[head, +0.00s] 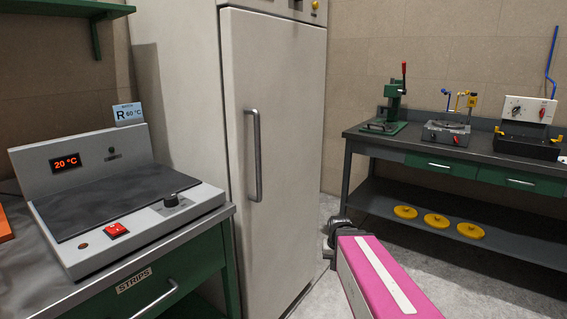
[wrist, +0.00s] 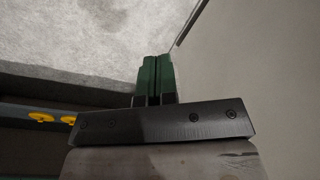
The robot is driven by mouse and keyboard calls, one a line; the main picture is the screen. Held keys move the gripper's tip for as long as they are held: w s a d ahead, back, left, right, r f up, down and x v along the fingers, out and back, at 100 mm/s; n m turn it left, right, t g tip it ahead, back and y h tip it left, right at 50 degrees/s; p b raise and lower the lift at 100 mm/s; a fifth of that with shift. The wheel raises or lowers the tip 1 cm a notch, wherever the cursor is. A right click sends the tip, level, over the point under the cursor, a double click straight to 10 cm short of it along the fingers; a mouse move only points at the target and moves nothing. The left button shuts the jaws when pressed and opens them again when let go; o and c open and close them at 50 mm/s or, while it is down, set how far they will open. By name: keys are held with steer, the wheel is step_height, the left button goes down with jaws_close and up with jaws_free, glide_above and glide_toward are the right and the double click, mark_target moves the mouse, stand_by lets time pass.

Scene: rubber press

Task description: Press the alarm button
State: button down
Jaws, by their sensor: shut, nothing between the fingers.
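I cannot make out anything clearly marked as an alarm button in either view. The tall pale cabinet (head: 285,120) has a yellow round control (head: 315,5) at its top, cut by the picture edge; I cannot tell what it is. My gripper (wrist: 155,62) shows in the wrist view with its two green fingers shut together and empty, over the grey floor, with a pale upright surface to the right. In the head view my pink arm reaches in from the bottom right in front of the cabinet; the fingers cannot be made out there.
A heating plate (head: 110,190) with a red switch (head: 116,230) and a "20 °C" display stands on the left bench. The right bench (head: 370,144) carries a green press (head: 392,105) and other devices; yellow discs (head: 437,220) lie on its shelf. Floor between is clear.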

steer(key=shift+n+g, duration=0.3)
steer(key=shift+g, duration=0.2)
steer(key=s+f, duration=0.2)
steer(key=s, duration=0.1)
steer(key=s+f, duration=0.1)
steer(key=s, duration=0.1)
